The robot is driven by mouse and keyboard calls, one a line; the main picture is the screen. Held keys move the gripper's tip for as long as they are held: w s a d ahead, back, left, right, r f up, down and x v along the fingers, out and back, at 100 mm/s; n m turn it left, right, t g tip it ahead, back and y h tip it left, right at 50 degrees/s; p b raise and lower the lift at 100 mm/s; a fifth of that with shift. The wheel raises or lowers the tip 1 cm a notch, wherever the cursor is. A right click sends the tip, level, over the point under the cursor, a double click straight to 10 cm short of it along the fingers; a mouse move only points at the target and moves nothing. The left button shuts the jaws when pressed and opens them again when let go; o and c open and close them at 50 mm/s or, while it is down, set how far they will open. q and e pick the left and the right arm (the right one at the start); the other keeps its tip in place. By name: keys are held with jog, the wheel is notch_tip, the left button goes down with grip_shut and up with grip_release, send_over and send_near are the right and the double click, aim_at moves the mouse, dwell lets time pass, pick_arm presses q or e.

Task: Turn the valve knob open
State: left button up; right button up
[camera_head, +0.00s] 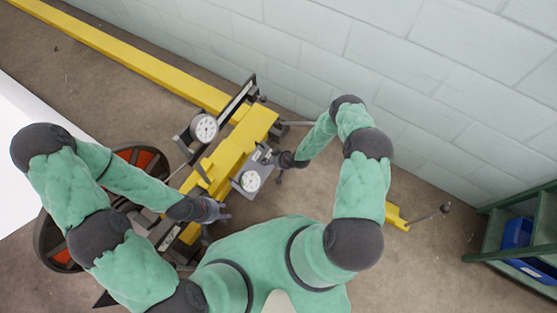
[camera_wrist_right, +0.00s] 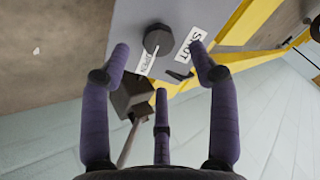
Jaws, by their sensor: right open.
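The valve knob (camera_wrist_right: 157,39) is a dark, faceted knob on a grey panel (camera_wrist_right: 125,20) in the right wrist view. A white label reading "SHUT" (camera_wrist_right: 190,43) is to its right, and a second white label (camera_wrist_right: 147,62) lies below it, its text hard to read. My right gripper (camera_wrist_right: 159,62) is open, its fingers spread around the knob's near side with no clear contact. In the head view my right gripper (camera_head: 276,166) is by the grey gauge panel (camera_head: 246,186). My left gripper (camera_head: 216,213) is lower left, its fingers too small to judge.
A yellow beam frame (camera_head: 235,150) carries a second gauge (camera_head: 204,128). A dark and orange wheel (camera_head: 142,160) is at left. The block wall (camera_head: 400,60) stands behind, and a green shelf with a blue bin (camera_head: 518,233) is at right.

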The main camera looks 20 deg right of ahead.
jog(key=v, duration=0.6)
jog(key=shift+r, duration=0.2)
jog(key=shift+s, duration=0.1)
